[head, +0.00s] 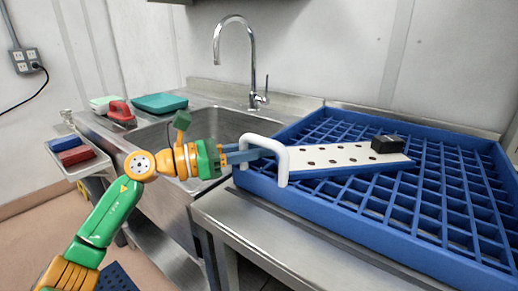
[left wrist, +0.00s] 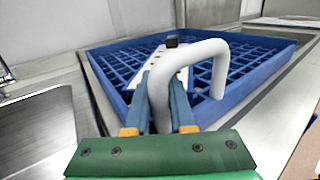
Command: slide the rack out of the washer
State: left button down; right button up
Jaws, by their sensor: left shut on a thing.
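The blue rack (head: 350,228) is an open grid tray lying on the steel counter to the right of the sink. A white strip with dark holes (head: 325,157) lies across its grid, with a white loop handle (head: 284,165) at the near left edge. My left gripper (head: 262,153) is shut on this handle. In the left wrist view the blue fingers (left wrist: 160,105) close on one leg of the handle (left wrist: 200,47), and the rack (left wrist: 245,88) lies beyond. No washer housing can be made out. My right gripper is out of view.
A sink (head: 215,128) with a tall faucet (head: 251,60) is left of the rack. A teal tray (head: 160,102), a red-handled brush (head: 121,112) and a small shelf with sponges (head: 76,154) are farther left. A black block (head: 387,144) sits on the white strip.

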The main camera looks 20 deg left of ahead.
pick_arm(q)
jog(key=c, duration=1)
grip_release()
jog(key=shift+a+r, duration=0.15)
jog(key=shift+o, duration=1.2)
jog(key=shift+w+a, duration=0.1)
jog(key=shift+a, duration=0.05)
jog(key=shift+s+a+f, duration=0.2)
jog(key=shift+a+f, duration=0.05)
jog(key=b+v, duration=0.2)
jog(key=v, duration=0.4)
jog(key=shift+a+b, duration=0.1)
jog(key=shift+b, duration=0.2)
jog(key=shift+s, duration=0.2)
jog(key=shift+r, duration=0.1)
